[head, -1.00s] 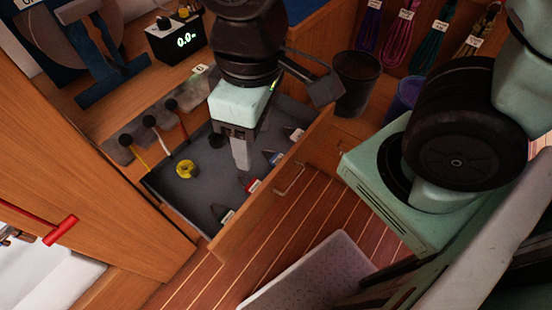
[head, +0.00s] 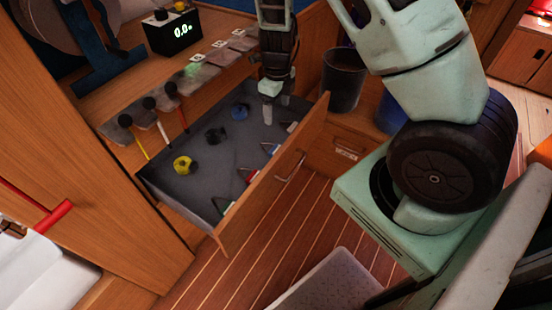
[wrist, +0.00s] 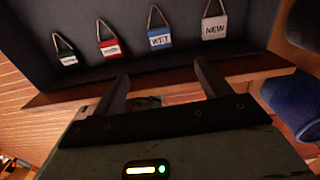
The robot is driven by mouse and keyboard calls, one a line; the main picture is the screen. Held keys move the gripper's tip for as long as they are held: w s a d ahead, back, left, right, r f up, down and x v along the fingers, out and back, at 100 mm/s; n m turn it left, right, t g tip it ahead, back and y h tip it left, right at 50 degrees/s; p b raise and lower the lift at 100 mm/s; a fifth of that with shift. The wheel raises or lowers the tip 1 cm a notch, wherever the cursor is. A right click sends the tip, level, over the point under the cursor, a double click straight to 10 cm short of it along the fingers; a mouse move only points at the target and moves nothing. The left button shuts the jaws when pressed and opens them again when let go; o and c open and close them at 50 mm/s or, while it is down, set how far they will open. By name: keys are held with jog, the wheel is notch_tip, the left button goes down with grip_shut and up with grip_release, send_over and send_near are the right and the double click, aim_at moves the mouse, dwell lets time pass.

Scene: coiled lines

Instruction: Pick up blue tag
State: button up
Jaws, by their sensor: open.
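The blue tag (wrist: 160,39) lies in the open drawer (head: 205,190) between the red tag (wrist: 110,47) and the white tag (wrist: 214,28). It has dark lettering that seems to read "WET" and a loop of cord. In the head view the blue tag (head: 271,149) is near the drawer's front wall.
A green tag (wrist: 67,58) ends the row. Yellow (head: 183,165), black (head: 215,135) and blue (head: 240,111) coils lie farther back in the drawer. The drawer's wooden front (head: 272,175) rises beside the tags. A dark bin (head: 343,80) stands to the right.

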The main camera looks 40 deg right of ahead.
jog(key=b, duration=0.3)
send_over(277, 147)
jog(key=f, duration=0.8)
jog(key=s+f, duration=0.1)
jog(key=f, duration=0.3)
jog(key=shift+a+f, duration=0.15)
jog(key=shift+a, duration=0.05)
jog(key=shift+a+f, duration=0.2)
jog(key=shift+f, duration=2.45)
jog(key=shift+c, duration=0.3)
jog(key=c, duration=1)
